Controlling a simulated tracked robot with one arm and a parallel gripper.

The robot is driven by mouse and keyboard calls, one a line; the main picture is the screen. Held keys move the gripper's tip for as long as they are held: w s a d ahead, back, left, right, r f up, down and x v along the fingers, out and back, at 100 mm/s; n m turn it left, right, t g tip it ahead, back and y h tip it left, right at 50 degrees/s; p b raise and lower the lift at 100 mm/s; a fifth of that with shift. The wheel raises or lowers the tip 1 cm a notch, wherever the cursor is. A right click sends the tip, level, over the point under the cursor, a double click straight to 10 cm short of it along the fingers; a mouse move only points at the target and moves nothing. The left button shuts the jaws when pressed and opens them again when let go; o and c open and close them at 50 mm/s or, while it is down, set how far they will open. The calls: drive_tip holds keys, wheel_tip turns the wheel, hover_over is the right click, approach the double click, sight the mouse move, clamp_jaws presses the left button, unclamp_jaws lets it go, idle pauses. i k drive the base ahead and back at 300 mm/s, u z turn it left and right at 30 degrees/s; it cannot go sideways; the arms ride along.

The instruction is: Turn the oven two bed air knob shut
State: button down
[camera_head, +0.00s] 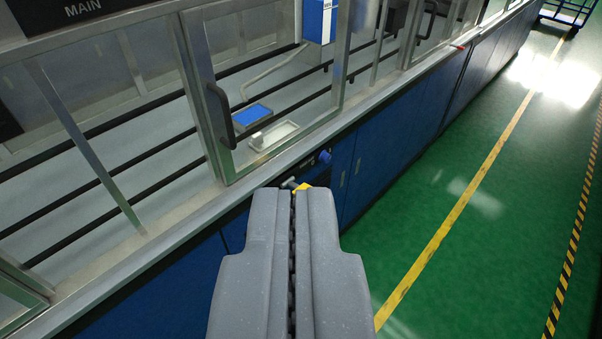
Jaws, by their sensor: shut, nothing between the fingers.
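My gripper (291,200) is shut and empty, pointing away from me along the blue cabinet front. Just past its fingertips a small yellow part (303,187) shows, with a small pale metal fitting (289,183) left of it. The fingertips hide much of both, and I cannot tell whether they touch. A blue knob (325,157) sticks out of a dark panel on the cabinet front, a little beyond and to the right, clear of the gripper. No label can be read here, so I cannot tell which part is the oven two bed air knob.
A metal-framed glass enclosure with a dark-handled door (221,115) stands above the cabinets (358,165). Inside are a blue pad (252,114), a white tray (274,135) and dark rails. The green floor (470,215) on the right is free, with a yellow line and a striped line.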

sight(325, 157)
drive_tip(key=z, duration=0.05)
drive_tip(key=k, duration=0.5)
drive_tip(key=z, duration=1.15)
drive_tip(key=i, duration=1.45)
drive_tip(key=u, duration=1.5)
